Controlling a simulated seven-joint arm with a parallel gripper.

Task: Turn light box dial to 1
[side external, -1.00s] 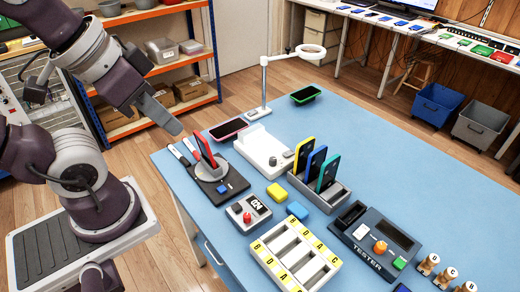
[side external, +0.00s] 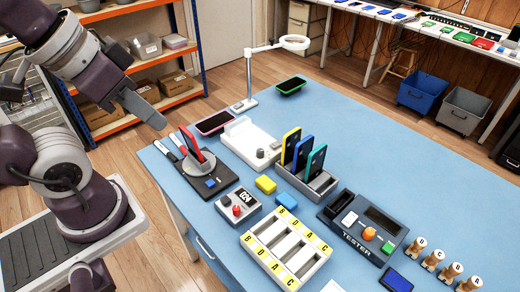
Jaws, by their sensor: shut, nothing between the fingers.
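The light box is most likely the flat white box (side external: 246,138) on the blue table, left of the phone rack. A small grey round dial (side external: 260,153) sits at its front right corner. The dial's marks are too small to read. My gripper (side external: 161,123) is shut and empty. It hangs in the air at the upper left, near the table's left corner, well apart from the dial and to its left.
A red phone (side external: 191,144) stands on a round holder between my gripper and the white box. A pink-edged phone (side external: 214,122) lies behind left.

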